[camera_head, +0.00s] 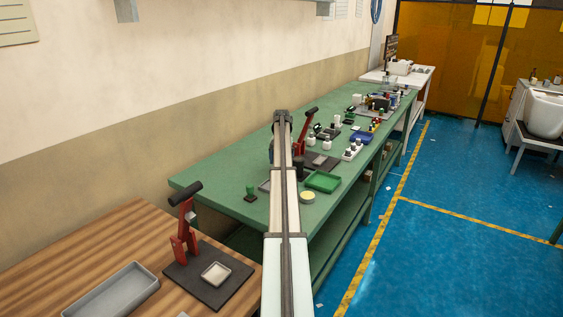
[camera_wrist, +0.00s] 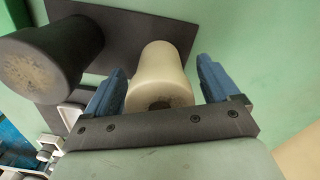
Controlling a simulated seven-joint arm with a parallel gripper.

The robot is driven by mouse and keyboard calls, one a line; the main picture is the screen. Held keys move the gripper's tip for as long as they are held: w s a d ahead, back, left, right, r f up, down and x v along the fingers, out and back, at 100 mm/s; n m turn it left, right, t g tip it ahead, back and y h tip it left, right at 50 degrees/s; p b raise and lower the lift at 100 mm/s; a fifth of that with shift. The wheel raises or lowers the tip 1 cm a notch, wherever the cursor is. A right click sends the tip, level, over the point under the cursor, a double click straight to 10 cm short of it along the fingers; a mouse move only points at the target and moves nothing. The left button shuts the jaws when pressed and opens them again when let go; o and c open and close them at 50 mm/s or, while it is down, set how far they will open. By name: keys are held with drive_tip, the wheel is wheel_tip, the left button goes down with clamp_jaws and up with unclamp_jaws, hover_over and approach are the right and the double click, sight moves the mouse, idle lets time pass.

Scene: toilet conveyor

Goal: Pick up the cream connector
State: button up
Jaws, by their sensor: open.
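In the wrist view, the cream connector (camera_wrist: 161,72) is a smooth, tapered cream cylinder with a dark hole in its near end. My gripper (camera_wrist: 161,72) is open, its two blue fingers on either side of the connector. A gap shows on the right side; the left finger appears close to the connector's edge, and contact cannot be told. In the head view my arm reaches over the green workbench (camera_head: 225,190) and hides most of the gripper; I cannot make out the connector there.
In the wrist view, a dark grey cylinder (camera_wrist: 52,62) stands close left of the connector, with a dark plate (camera_wrist: 125,30) behind. In the head view, a red lever press (camera_head: 306,130), a green tray (camera_head: 322,181) and a yellow round item (camera_head: 307,197) crowd the bench near my arm.

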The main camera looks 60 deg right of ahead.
drive_tip(key=shift+f, duration=0.6)
drive_tip(key=c, duration=1.2)
